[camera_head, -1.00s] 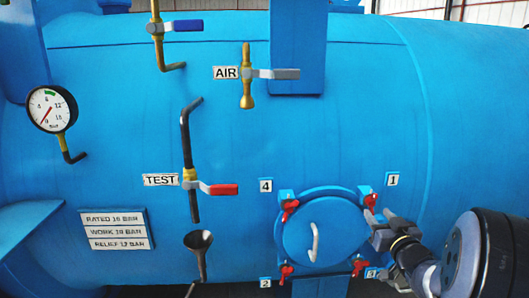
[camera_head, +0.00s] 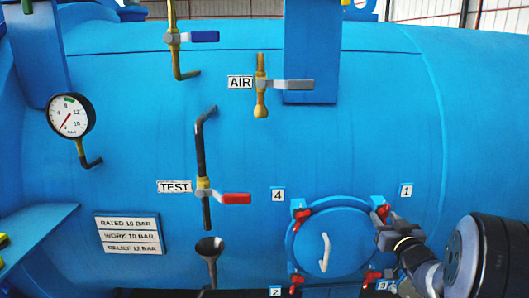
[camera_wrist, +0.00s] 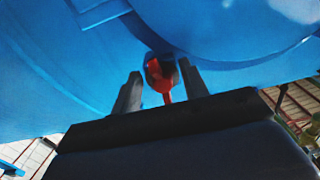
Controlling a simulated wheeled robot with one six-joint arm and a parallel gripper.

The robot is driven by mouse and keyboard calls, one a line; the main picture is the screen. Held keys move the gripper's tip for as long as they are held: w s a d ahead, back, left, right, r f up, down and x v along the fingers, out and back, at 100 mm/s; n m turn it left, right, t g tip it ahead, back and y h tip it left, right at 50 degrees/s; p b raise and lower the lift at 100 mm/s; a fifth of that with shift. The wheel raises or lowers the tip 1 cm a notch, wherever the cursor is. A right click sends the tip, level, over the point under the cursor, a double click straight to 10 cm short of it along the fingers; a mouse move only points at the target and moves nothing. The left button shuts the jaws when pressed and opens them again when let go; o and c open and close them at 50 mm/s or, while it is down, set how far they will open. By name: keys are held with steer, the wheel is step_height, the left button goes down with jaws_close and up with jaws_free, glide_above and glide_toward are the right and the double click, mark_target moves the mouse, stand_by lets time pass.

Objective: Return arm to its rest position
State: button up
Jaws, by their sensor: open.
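My gripper (camera_head: 386,222) is at the right edge of the round blue door (camera_head: 335,250), close to the red clamp handle (camera_head: 382,211) beside label 1. In the wrist view my gripper (camera_wrist: 158,92) has its two dark fingers apart, with a red clamp handle (camera_wrist: 156,75) seen between and beyond them. The fingers do not close on it. Whether a finger touches it I cannot tell. My arm comes in from the lower right of the head view.
Other red clamps sit around the door, one by label 4 (camera_head: 278,195). A red-handled TEST valve (camera_head: 235,199), a grey-handled AIR valve (camera_head: 295,85), a gauge (camera_head: 71,116) and a funnel (camera_head: 209,247) are on the blue vessel to the left. The vessel wall right of label 1 is bare.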

steer(key=s+b, duration=0.2)
steer(key=s, duration=0.8)
steer(key=w+p, duration=0.2)
steer(key=w, duration=0.9)
steer(key=shift+w, duration=0.1)
steer(key=shift+s+d+n+b, duration=0.1)
steer(key=shift+n+b, duration=0.1)
steer(key=shift+n, duration=0.3)
steer(key=shift+s+n+b, duration=0.1)
steer(key=shift+n+b, duration=0.05)
steer(key=shift+n, duration=0.35)
steer(key=shift+n+b, duration=0.4)
steer(key=shift+n, duration=0.6)
steer(key=n, duration=0.2)
steer(key=n+b, duration=0.2)
steer(key=n, duration=0.1)
steer(key=shift+d+r+n, duration=0.15)
steer(key=shift+d+n, duration=0.1)
steer(key=shift+n, duration=0.05)
